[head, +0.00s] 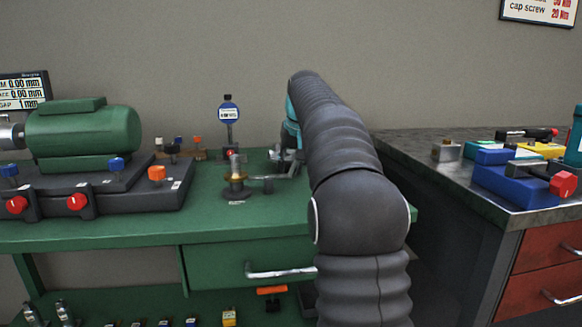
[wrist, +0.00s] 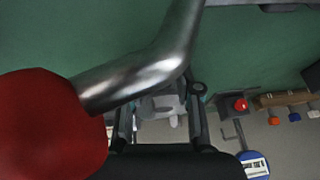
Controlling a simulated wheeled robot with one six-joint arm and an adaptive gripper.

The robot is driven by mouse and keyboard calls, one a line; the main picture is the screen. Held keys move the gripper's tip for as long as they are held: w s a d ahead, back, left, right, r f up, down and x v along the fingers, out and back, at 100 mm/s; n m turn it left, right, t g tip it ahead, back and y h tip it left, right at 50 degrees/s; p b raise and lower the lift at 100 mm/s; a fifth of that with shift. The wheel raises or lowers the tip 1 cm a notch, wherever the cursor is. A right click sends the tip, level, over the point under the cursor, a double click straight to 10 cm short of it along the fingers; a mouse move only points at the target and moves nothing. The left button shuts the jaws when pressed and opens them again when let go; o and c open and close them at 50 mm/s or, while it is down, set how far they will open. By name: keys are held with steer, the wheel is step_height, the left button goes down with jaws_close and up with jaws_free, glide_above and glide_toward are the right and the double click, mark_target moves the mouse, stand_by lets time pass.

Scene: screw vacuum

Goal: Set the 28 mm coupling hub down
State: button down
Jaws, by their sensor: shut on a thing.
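My gripper (head: 284,158) is over the green bench in the head view, partly hidden behind my own arm. The wrist view shows its two dark fingers (wrist: 160,116) closed around a pale grey metal piece, taken as the coupling hub (wrist: 164,103). Only part of this piece shows, and its size cannot be read. A shiny bent metal bar and a red rounded end cover much of the wrist view. I cannot tell whether the hub touches a surface.
A brass and steel fixture (head: 237,186) stands on the green bench (head: 210,215), left of my gripper. A blue-faced dial gauge (head: 229,112) stands behind it; it also shows in the wrist view (wrist: 254,165). A green motor (head: 85,132) is at left. A grey bench (head: 440,172) is at right.

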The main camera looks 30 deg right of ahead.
steer(key=c, duration=0.8)
jaws_free()
steer(key=p+v, duration=0.3)
steer(key=v, duration=0.9)
